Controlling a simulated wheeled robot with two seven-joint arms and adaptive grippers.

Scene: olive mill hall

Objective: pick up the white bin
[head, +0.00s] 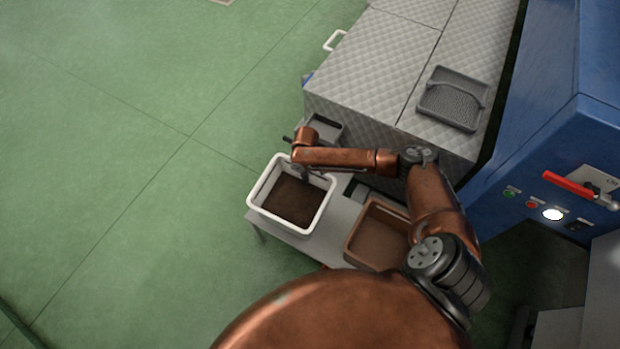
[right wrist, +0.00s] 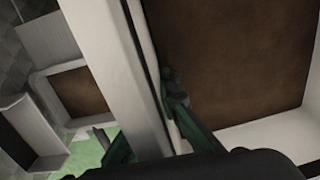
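The white bin (head: 256,205) stands upright on a small grey table (head: 338,222) in the head view, with a dark brown inside. My right gripper (head: 300,173) is at the bin's far rim, its arm reaching over from the right. In the right wrist view the white bin (right wrist: 270,142) fills the right side. There my right gripper (right wrist: 150,125) straddles the bin's wall, one green finger inside and one outside. The inner finger lies close against the wall. The rim partly hides the outer finger, so whether both press on it is unclear. My left gripper is not in view.
A brown bin (head: 352,243) stands on the same table, right of the white bin, partly behind my arm. A quilted-metal machine (head: 372,62) carries a grey basket (head: 456,76). A blue cabinet (head: 530,130) has a red handle. The green floor at left is clear.

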